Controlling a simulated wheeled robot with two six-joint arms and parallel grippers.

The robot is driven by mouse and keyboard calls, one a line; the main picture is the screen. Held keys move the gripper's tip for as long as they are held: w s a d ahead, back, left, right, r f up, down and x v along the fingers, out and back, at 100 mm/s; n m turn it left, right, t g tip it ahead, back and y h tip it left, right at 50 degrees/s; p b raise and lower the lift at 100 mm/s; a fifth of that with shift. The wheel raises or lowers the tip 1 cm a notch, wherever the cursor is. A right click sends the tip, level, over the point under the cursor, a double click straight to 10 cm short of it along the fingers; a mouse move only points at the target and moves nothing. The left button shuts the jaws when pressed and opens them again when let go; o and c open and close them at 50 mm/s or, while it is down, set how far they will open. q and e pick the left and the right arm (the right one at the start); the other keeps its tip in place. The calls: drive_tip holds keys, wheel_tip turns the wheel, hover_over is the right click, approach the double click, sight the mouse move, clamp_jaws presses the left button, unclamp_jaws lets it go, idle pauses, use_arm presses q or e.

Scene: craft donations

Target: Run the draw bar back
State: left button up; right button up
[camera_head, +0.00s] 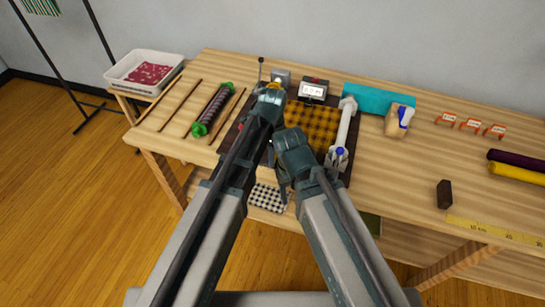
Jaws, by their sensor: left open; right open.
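A dark base board (345,178) on the table carries yellow-and-black checked cloth (318,124). A white bar (344,126) lies along the cloth's right side, with a white-and-blue fitting at its near end; I take it for the draw bar, but cannot be sure. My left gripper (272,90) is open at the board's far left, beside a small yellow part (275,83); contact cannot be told. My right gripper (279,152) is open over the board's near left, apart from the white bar. My arms hide much of the board's left side.
A display box (313,91) and a thin upright lever (261,69) stand behind. A green-ended roller (213,109) and sticks lie left, near a white tray (146,72).

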use_arm(q)
drive_tip(key=shift+c, duration=0.3)
clamp_jaws()
idle(1.1)
